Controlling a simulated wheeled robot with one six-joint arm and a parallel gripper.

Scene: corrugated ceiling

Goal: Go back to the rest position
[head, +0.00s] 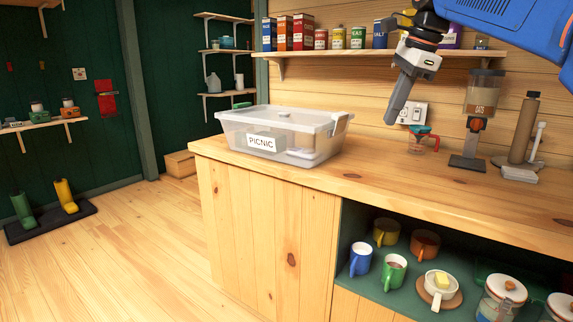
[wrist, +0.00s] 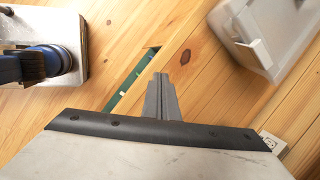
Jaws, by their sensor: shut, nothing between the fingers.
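My gripper (head: 390,118) hangs in the air above the wooden counter, to the right of the lidded box, pointing down and slightly left. Its fingers are shut with nothing between them. In the wrist view the closed fingers (wrist: 161,78) are seen against the counter wood and the dark green gap of the open shelf. The clear box labelled PICNIC (head: 262,143), with its lid on, stands on the counter (head: 365,178) to the left of my gripper. Part of the box also shows in the wrist view (wrist: 262,35) at the upper right.
Mugs sit on the open shelf below.

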